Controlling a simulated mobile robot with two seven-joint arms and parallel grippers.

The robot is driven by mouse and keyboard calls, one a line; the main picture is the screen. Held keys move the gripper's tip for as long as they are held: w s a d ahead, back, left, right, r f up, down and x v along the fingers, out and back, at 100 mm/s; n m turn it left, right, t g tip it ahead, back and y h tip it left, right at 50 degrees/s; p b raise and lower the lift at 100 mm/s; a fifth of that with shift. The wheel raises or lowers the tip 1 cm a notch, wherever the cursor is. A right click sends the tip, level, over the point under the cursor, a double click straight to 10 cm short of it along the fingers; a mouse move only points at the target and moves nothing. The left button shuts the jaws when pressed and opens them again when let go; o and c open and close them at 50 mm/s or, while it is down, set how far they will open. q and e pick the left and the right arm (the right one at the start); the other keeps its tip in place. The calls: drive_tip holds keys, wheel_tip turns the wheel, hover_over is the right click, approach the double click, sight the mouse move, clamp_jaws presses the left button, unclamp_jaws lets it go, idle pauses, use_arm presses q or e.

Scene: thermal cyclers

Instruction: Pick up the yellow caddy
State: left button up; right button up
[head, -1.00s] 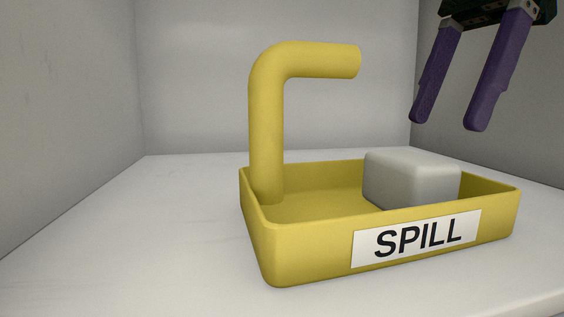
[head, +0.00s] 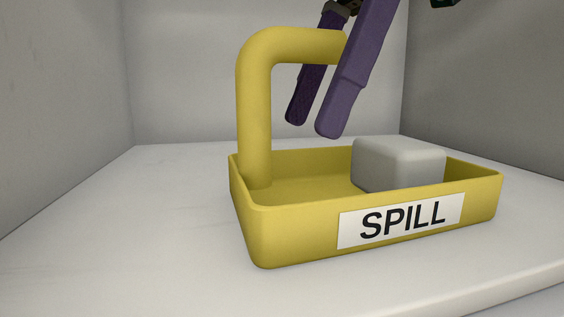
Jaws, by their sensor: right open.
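The yellow caddy (head: 290,235) stands on a white surface in the head view. It is a shallow tray with a "SPILL" label on its front and a bent handle (head: 256,110) rising at its left end, with a bar running right. A grey block (head: 398,164) sits inside it. My right gripper (head: 311,128), with purple fingers, is open at the free end of the handle's bar. One finger passes in front of the bar and the other shows behind and below it. The fingertips hang above the tray. Contact with the bar cannot be told. My left gripper is not in view.
Grey walls (head: 60,90) enclose the white shelf (head: 110,230) at the left, back and right. The shelf's front edge shows at the lower right. The shelf is clear to the left of the caddy.

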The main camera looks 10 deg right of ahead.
drive_tip(key=shift+c, duration=0.4)
clamp_jaws()
idle(0.9)
